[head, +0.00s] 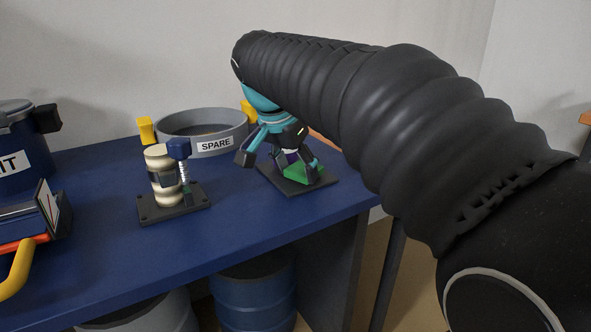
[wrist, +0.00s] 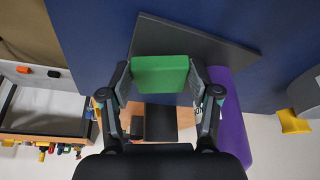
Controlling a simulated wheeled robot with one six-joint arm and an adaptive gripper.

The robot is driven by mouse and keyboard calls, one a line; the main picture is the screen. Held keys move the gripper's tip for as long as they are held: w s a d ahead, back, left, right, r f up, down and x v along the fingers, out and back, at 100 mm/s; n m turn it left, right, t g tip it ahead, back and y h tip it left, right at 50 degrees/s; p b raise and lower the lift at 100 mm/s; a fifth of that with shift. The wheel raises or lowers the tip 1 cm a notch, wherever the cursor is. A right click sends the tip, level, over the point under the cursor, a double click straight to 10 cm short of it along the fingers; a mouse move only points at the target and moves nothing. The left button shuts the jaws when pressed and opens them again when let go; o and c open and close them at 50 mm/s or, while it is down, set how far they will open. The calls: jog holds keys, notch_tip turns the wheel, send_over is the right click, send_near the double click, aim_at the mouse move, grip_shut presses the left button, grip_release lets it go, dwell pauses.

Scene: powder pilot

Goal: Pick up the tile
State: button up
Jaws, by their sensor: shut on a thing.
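The green tile (wrist: 160,73) is a flat-faced block between the two fingertips of my gripper (wrist: 159,84) in the wrist view. The fingers press on its left and right sides, so the gripper is shut on it. In the head view the green tile (head: 304,175) shows low over a dark square plate (head: 285,187) at the right end of the blue bench. My gripper (head: 296,163) reaches down to it from above, and its fingers partly hide the tile. I cannot tell whether the tile touches the plate.
A purple object (wrist: 233,118) stands close beside the right finger. Left of the plate are a grey ring marked SPARE (head: 213,146) with yellow tabs and a cream bottle (head: 161,175) on a clamp stand. The blue bench (head: 240,211) is clear in front.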

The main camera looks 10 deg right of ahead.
aim_at(297, 173)
notch_tip(297, 173, up, 4)
jog(key=shift+d+p, duration=0.1)
jog(key=shift+p, duration=0.2)
jog(key=s+d+r, duration=0.5)
jog(key=d+r, duration=0.1)
jog(key=d, duration=0.4)
jog(key=shift+s+r, duration=0.2)
jog(key=shift+s, duration=0.1)
